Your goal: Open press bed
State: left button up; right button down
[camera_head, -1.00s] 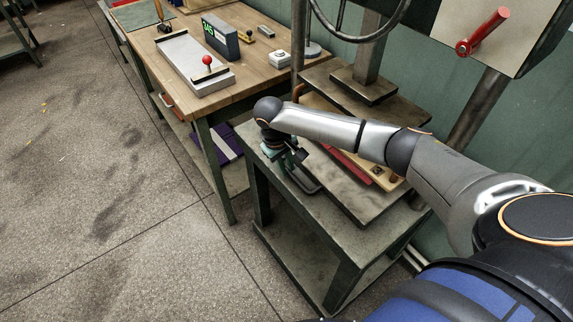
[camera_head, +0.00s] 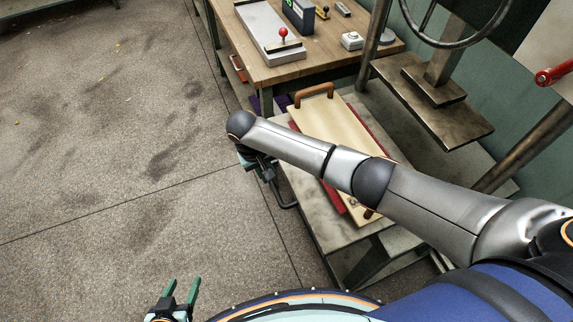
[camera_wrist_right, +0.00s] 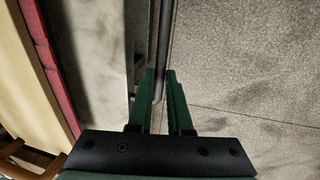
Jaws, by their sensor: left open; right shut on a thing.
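The press bed (camera_head: 303,190) is a grey flat plate, pulled out to the left from under the press's upper plate (camera_head: 430,105). A pale wooden board with brown handles (camera_head: 340,128) lies on it over a red layer (camera_head: 333,197). The bed's dark bar handle (camera_head: 287,204) runs along its outer edge. My right gripper (camera_head: 264,168) is shut on this handle, partly hidden by my arm. In the right wrist view the bar (camera_wrist_right: 163,45) passes between the green fingers (camera_wrist_right: 158,84). My left gripper (camera_head: 181,291) is open and empty over the floor.
The press handwheel (camera_head: 455,40) and a red lever (camera_head: 556,75) are at the upper right. A wooden workbench (camera_head: 300,68) with a red-knobbed fixture (camera_head: 270,35) stands behind the bed. The floor at left is clear.

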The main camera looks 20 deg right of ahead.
jog(key=shift+s+a, duration=0.1)
jog(key=shift+a, duration=0.95)
jog(key=c, duration=0.8)
grip_release()
jog(key=shift+c, duration=0.2)
notch_tip(320, 180, up, 12)
jog(key=a+p, duration=0.1)
jog(key=a, duration=0.1)
jog(key=shift+a+r, duration=0.15)
jog(key=shift+s+a, duration=0.1)
jog(key=shift+s, duration=0.05)
